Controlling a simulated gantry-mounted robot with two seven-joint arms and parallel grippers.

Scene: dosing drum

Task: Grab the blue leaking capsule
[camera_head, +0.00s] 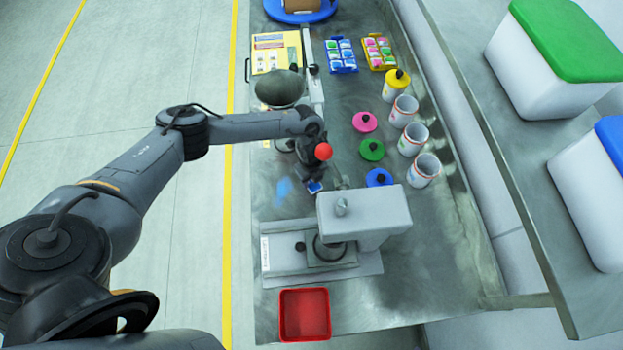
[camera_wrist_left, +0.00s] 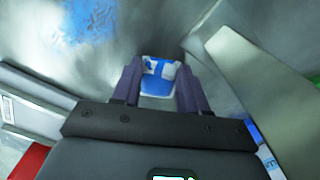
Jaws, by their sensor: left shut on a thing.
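The blue and white capsule (camera_head: 314,187) is at the tip of my left gripper (camera_head: 313,178), low over the metal bench. The left wrist view shows the same capsule (camera_wrist_left: 159,84) between the two dark fingers, which are shut on it. A blue wet patch (camera_head: 283,191) lies on the bench just left of the capsule. The patch also shows at the top left of the left wrist view (camera_wrist_left: 90,18). I cannot tell whether the capsule touches the bench. My right gripper is not in view.
A grey-white machine (camera_head: 378,208) stands close below and right of the gripper. A red tray (camera_head: 304,290) sits near the front. White canisters (camera_head: 412,139) and coloured lids (camera_head: 371,150) line the right. Blue (camera_head: 341,56) and yellow (camera_head: 379,53) capsule trays lie at the back.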

